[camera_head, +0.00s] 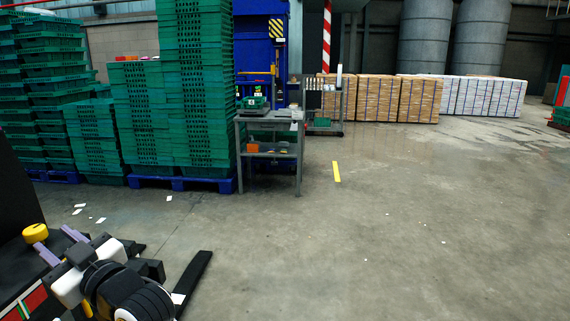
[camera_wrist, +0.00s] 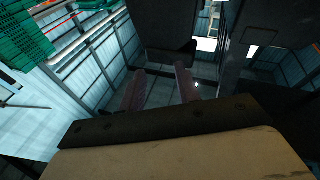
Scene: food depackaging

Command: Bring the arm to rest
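My gripper (camera_head: 52,238) is at the lower left of the head view, beside my own body. Its two purple fingers stand apart with nothing between them. In the wrist view the gripper (camera_wrist: 160,73) also shows two separate fingers with an empty gap. My arm is folded low at the lower left, with its dark wrist and links close to the gripper. The wrist camera looks at a tilt toward hall walls and bright windows.
Tall stacks of green crates (camera_head: 145,110) stand on blue pallets at the left. A grey metal table (camera_head: 270,147) stands beside them. Brown stacked boxes (camera_head: 380,97) line the back. White scraps lie on the floor. The concrete floor (camera_head: 400,220) is open at the centre and right.

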